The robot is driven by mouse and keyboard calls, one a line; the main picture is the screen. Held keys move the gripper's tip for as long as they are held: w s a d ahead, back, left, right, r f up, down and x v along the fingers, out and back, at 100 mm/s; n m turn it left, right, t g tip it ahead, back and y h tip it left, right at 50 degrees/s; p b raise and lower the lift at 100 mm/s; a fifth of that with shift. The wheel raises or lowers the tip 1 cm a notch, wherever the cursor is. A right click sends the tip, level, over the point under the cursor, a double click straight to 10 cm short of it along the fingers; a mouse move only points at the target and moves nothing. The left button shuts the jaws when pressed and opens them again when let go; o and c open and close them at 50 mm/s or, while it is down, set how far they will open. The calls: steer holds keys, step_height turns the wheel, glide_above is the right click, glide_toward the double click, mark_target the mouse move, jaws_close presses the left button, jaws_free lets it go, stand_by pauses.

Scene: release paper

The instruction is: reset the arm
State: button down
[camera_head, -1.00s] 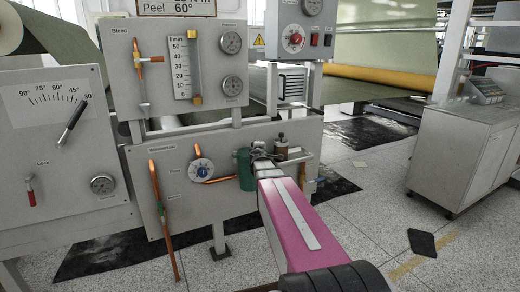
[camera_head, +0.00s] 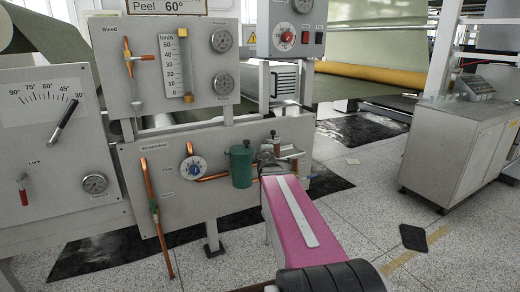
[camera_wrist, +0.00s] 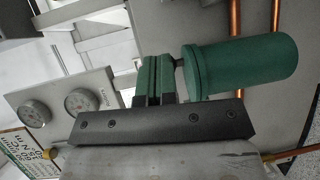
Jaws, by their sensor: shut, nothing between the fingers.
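My gripper (camera_wrist: 153,82) shows in the wrist view with its two green-padded fingers shut together and nothing between them. In the head view my arm's pink link reaches in from the bottom toward the lower panel, and the gripper end is small and mostly hidden behind it. A green cylinder (camera_head: 241,166) is mounted on the lower panel just left of my arm's end. It also shows in the wrist view (camera_wrist: 245,68), right beside the fingers; I cannot tell whether they touch.
The lower panel (camera_head: 150,205) carries a blue dial (camera_head: 194,169) and copper pipes (camera_head: 153,205). An angle-scale panel (camera_head: 30,190) stands at left, gauges (camera_head: 222,41) above. A grey cabinet (camera_head: 445,155) stands at right. Open floor lies between, with a dark patch (camera_head: 413,237).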

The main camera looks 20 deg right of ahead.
steer(key=s+a+f+m+g, duration=0.1)
steer(key=s+f+m+g, duration=0.35)
steer(key=f, duration=0.35)
steer(key=s+a+f+m+g, duration=0.1)
steer(key=s+f+m+g, duration=0.4)
steer(key=f, duration=0.4)
steer(key=s+a+f+m+g+y, duration=0.4)
steer(key=s+a+f+g+y, duration=0.1)
steer(key=s+a+f, duration=0.4)
steer(key=s+a+g, duration=0.1)
steer(key=s+a, duration=0.1)
steer(key=a, duration=0.1)
steer(key=shift+s+a+f+m, duration=0.2)
steer(key=shift+s+f+m, duration=0.05)
steer(key=shift+m, duration=0.1)
